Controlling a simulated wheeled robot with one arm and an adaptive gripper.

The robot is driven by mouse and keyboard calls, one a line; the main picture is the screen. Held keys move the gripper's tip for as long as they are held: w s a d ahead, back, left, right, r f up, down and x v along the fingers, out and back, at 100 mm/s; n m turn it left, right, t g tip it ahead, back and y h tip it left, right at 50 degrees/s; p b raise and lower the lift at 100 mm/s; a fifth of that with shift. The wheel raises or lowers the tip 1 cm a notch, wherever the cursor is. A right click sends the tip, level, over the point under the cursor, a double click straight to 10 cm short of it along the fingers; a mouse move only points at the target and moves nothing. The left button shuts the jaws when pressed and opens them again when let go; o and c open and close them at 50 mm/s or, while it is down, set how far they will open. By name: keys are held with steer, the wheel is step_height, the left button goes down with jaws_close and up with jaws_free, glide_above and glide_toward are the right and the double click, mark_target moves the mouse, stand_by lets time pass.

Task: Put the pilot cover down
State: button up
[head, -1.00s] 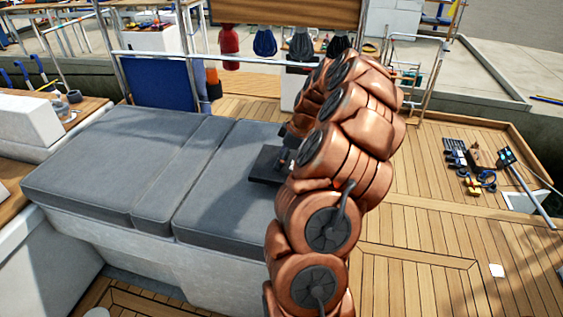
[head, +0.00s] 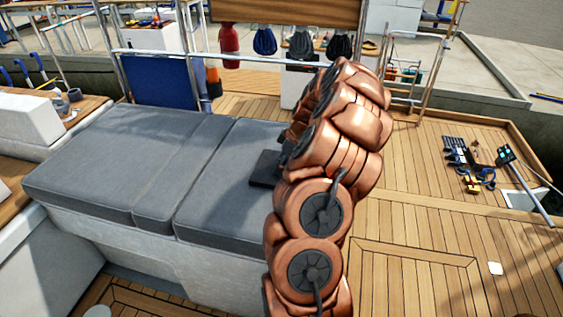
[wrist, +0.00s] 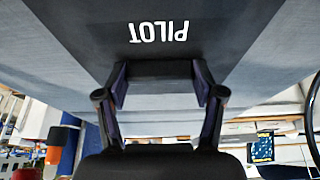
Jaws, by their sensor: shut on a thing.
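The pilot cover is a dark flat piece with white PILOT lettering, seen upside down at the top of the wrist view (wrist: 95,28). My gripper (wrist: 161,78) is shut on its near edge, one finger at each side of the frame's middle. In the head view the cover (head: 264,169) shows as a small dark piece over the right part of the grey cushion (head: 222,195), partly hidden behind my arm. My gripper is mostly hidden there. I cannot tell whether the cover touches the cushion.
The grey cushioned bench (head: 95,170) has free room to the left of the cover. A blue panel (head: 158,80) and hanging bags (head: 264,40) stand behind. Several small tools (head: 468,165) lie on the wooden deck at the right.

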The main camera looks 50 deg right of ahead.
steer(key=o, duration=1.4)
steer(key=shift+r, duration=0.2)
steer(key=b+v, duration=0.2)
steer(key=v, duration=1)
steer(key=w+a+r+g, duration=0.1)
steer(key=w+a+r, duration=0.1)
steer(key=a, duration=0.5)
steer(key=w+a+r, duration=0.2)
steer(key=a, duration=0.5)
steer(key=s+a+r+g, duration=0.1)
steer(key=s+a, duration=0.1)
steer(key=a, duration=0.6)
steer(key=s+a+g, duration=0.1)
steer(key=s+a, duration=0.1)
steer(key=a, duration=0.7)
steer(key=s+a+f+m+g, duration=0.1)
steer(key=s+a, duration=0.2)
steer(key=s, duration=0.4)
steer(key=s+a+f+m+g+h, duration=0.1)
steer(key=s+a, duration=0.3)
steer(key=s, duration=0.4)
steer(key=s+a+f+m+g+h, duration=0.1)
steer(key=s+a+f+m, duration=0.2)
steer(key=s, duration=0.4)
steer(key=shift+s+a, duration=0.4)
steer(key=shift+a, duration=0.2)
